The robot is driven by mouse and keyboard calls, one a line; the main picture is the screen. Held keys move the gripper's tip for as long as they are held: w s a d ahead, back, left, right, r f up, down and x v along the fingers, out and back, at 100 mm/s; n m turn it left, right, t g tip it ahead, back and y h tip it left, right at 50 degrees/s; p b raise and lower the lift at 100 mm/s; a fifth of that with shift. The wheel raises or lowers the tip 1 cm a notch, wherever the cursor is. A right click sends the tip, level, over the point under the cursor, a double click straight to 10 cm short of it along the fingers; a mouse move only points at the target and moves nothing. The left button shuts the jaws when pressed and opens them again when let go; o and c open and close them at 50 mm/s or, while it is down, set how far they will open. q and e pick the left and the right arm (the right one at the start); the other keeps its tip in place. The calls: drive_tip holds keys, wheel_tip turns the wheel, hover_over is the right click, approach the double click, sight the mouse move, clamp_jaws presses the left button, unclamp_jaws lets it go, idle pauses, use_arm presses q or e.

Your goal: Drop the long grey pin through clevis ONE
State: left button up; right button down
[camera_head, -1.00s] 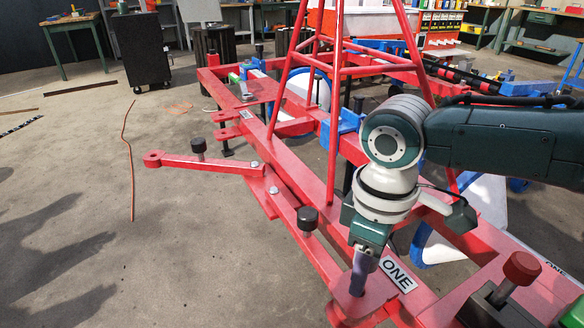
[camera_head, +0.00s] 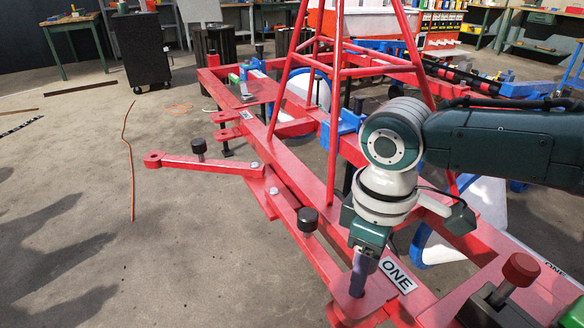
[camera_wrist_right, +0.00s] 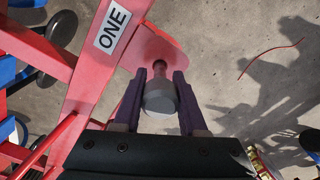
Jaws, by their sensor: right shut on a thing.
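Clevis ONE is the red plate end (camera_head: 345,308) beside the white "ONE" label (camera_head: 398,275). In the right wrist view, the red plate (camera_wrist_right: 165,45) and its label (camera_wrist_right: 112,28) lie just beyond my fingertips. My right gripper (camera_head: 358,282), with purple fingers, points down over the plate. In the wrist view, my right gripper (camera_wrist_right: 160,90) is shut on the grey pin (camera_wrist_right: 160,100), whose pale round head shows between the fingers. A narrower part runs from it toward the plate. I cannot tell whether its tip is inside the hole. My left gripper is out of view.
A red-knobbed handle (camera_head: 521,268) stands at the lower right. A black knob (camera_head: 308,218) stands on the red frame, left of my right wrist. A hinged red arm (camera_head: 205,165) sticks out left. A red tripod post (camera_head: 333,150) rises close by.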

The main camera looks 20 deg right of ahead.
drive_tip(key=shift+f+b, duration=0.9)
drive_tip(key=shift+f, duration=0.4)
drive_tip(key=shift+r, duration=0.15)
drive_tip(key=shift+r+p, duration=1.45)
drive_tip(key=shift+p, duration=0.5)
